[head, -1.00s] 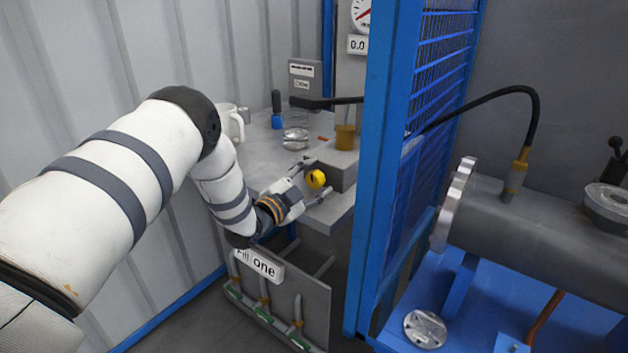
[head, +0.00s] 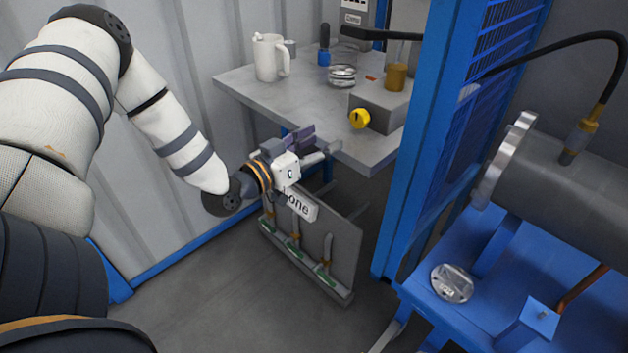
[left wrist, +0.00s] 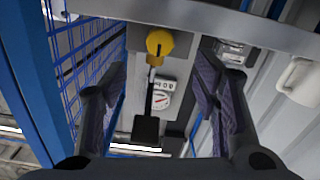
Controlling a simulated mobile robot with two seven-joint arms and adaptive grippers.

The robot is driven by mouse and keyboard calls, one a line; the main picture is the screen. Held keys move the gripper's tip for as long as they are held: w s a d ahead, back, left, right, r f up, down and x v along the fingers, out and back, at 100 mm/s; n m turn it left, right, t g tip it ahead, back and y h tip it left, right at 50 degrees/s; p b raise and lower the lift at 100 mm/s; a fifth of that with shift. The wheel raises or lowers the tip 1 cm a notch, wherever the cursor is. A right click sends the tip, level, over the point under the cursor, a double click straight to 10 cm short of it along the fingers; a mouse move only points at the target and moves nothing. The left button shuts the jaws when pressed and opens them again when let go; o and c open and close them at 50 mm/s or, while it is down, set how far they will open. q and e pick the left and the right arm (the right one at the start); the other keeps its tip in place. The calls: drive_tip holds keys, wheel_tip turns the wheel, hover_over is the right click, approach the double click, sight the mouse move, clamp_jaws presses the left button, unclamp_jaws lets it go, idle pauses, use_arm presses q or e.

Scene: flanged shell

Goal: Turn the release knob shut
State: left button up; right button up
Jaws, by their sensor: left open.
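The yellow release knob (head: 359,118) sits on the front of a grey block (head: 382,106) near the bench's front edge. It also shows in the left wrist view (left wrist: 159,43), above and between my fingers. My left gripper (head: 318,146) is open and empty, below and to the left of the knob, at the bench's front edge and apart from the knob. In the left wrist view its two dark fingers (left wrist: 162,95) stand wide apart. My right gripper does not show.
The grey bench (head: 240,86) carries a white jug (head: 268,57), a glass dish (head: 342,76) and a brass cylinder (head: 397,76). A blue post (head: 427,130) with mesh stands right of it. A panel with pipes (head: 310,245) is below. A flanged shell (head: 545,185) lies at the right.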

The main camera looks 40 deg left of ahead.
use_arm(q)
drive_tip(key=s+d+f+g, duration=0.3)
drive_tip(key=s+f, duration=0.1)
drive_tip(key=f, duration=0.4)
drive_tip(key=s+d+f+g+h+b, duration=0.1)
drive_tip(key=s+d+f+g, duration=0.2)
drive_tip(key=f, duration=0.5)
drive_tip(key=s+d+f+g+b, duration=0.1)
drive_tip(key=s+d+f+g, duration=0.3)
drive_tip(key=s+d+f, duration=0.1)
wheel_tip(320, 180, down, 3)
drive_tip(key=shift+s+d+r, duration=0.1)
drive_tip(key=shift+s+d, duration=0.05)
drive_tip(key=shift+s, duration=0.5)
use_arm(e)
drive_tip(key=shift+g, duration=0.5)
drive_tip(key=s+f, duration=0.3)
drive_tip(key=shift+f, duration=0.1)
